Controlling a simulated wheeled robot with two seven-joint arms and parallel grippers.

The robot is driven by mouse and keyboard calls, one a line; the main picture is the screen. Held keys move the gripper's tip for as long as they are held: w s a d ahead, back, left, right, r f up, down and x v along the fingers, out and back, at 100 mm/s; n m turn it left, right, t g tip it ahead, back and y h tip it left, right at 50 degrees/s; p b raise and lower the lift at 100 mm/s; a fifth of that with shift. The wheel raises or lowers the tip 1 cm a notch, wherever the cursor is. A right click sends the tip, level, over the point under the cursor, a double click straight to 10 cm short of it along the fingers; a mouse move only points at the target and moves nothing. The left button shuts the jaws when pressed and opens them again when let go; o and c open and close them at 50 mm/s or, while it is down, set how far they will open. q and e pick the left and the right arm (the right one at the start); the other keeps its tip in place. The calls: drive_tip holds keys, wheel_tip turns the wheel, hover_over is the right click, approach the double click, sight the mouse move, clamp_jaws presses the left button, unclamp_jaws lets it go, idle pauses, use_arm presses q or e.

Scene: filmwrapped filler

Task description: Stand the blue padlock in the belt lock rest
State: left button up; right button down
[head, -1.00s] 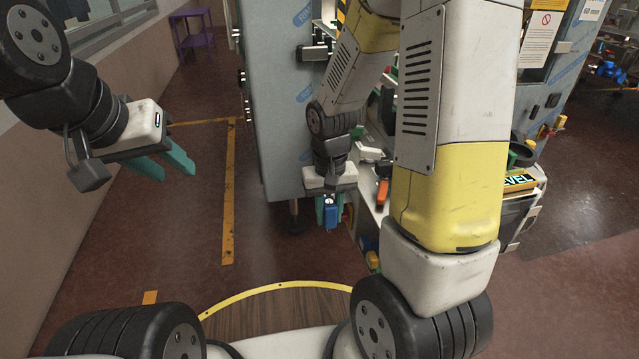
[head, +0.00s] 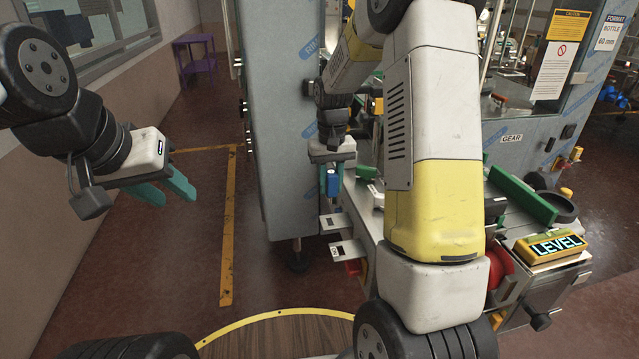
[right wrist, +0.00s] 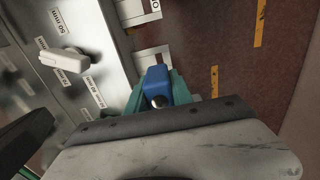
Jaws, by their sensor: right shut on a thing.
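The blue padlock (head: 332,184) is between the teal fingers of my right gripper (head: 332,178), held in the air beside the grey machine. In the right wrist view the padlock (right wrist: 156,82) shows its blue body, with a metal part toward the gripper. My left gripper (head: 178,200) is open and empty over the floor at the left. Two white plates with dark slots, an upper plate (head: 336,223) and a lower plate (head: 346,250), stick out from the machine below the padlock. I cannot tell which of these, if any, is the belt lock rest.
The grey machine cabinet (head: 275,120) stands close behind my right gripper. A LEVEL display (head: 556,247) and a green rail (head: 522,193) are at the right. In the right wrist view, a white handle (right wrist: 64,60) sits beside size labels. The floor at the left is clear.

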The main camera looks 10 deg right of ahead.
drive_tip(key=shift+f, duration=0.1)
idle(0.3)
wheel_tip(320, 180, down, 9)
drive_tip(key=shift+f, duration=0.15)
idle(1.2)
drive_tip(key=shift+f, duration=0.35)
idle(1.0)
drive_tip(key=c, duration=1)
unclamp_jaws()
drive_tip(key=shift+c, duration=0.2)
